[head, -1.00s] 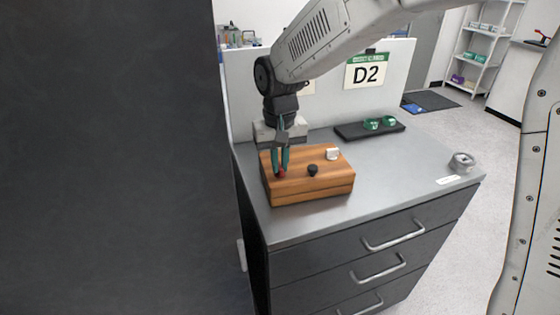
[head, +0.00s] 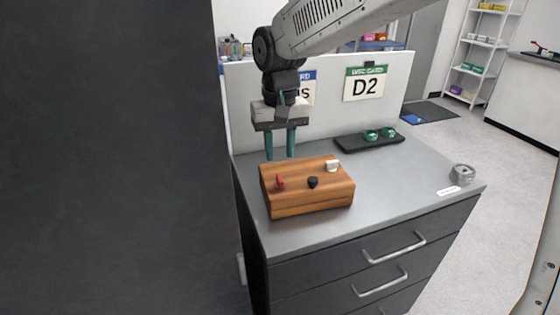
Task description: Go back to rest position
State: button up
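My gripper (head: 280,153) hangs above the back left part of the wooden box (head: 308,205). Its two green fingers point down and stand apart with nothing between them. The box sits on the grey cabinet top (head: 400,185). On its top are a small red piece (head: 280,182), a black knob (head: 313,182) and a white block (head: 333,166). The fingertips look clear of the red piece.
A black tray (head: 350,146) with green ring-like parts (head: 371,135) lies at the back of the cabinet top. A grey round part (head: 462,174) stands at the right edge by a white label. A white panel with a D2 sign (head: 365,84) rises behind.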

jog(key=shift+r, duration=0.3)
jog(key=s, duration=0.1)
jog(key=d+f, duration=0.1)
jog(key=s, duration=0.1)
jog(key=shift+s+d+f+n+g, duration=0.25)
jog(key=shift+s+f+n+g, duration=0.1)
jog(key=shift+n+g, duration=0.05)
jog(key=s+d+r+m+t, duration=0.2)
jog(key=s+d+r+m, duration=0.1)
jog(key=s+d, duration=1.8)
jog(key=s, duration=0.4)
jog(key=shift+d, duration=0.4)
jog(key=shift+a+r, duration=0.1)
